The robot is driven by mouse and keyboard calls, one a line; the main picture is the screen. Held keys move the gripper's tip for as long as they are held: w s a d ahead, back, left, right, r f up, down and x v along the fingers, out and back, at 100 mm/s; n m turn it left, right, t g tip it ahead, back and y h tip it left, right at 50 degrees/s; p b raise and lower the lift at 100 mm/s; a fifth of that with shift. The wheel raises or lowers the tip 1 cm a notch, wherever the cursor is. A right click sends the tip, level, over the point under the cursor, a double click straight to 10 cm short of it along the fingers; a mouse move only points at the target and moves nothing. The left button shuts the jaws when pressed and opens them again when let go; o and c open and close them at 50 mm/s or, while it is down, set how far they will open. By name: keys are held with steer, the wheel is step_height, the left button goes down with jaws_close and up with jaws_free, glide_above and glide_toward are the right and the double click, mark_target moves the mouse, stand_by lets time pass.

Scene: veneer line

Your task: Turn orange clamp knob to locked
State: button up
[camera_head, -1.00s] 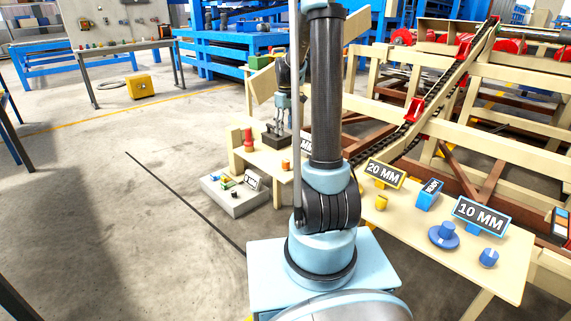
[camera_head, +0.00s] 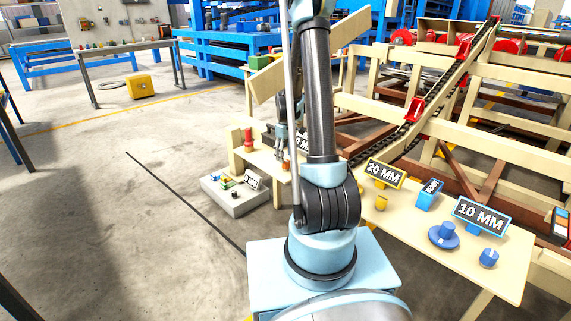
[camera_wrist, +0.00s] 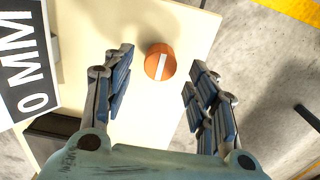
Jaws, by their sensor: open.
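The orange clamp knob (camera_wrist: 160,62) is round, with a white stripe running roughly up and down across its top in the wrist view. It stands on the cream table (camera_wrist: 190,25), near its edge. My gripper (camera_wrist: 157,70) is open, with one finger on each side of the knob and a visible gap to both. The height of the fingertips over the knob is hard to judge. In the head view, the knob (camera_head: 286,165) shows small beneath my gripper, partly hidden by my arm. No locked marking is readable.
A black-and-white MM sign (camera_wrist: 25,75) stands close left of the gripper in the wrist view, with a dark block (camera_wrist: 50,135) below it. A red knob (camera_head: 248,140) stands farther left on the table. Bare floor (camera_wrist: 250,80) lies right of the table edge.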

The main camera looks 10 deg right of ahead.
mark_target(286, 161)
steer(key=shift+f, duration=2)
steer(key=c, duration=1)
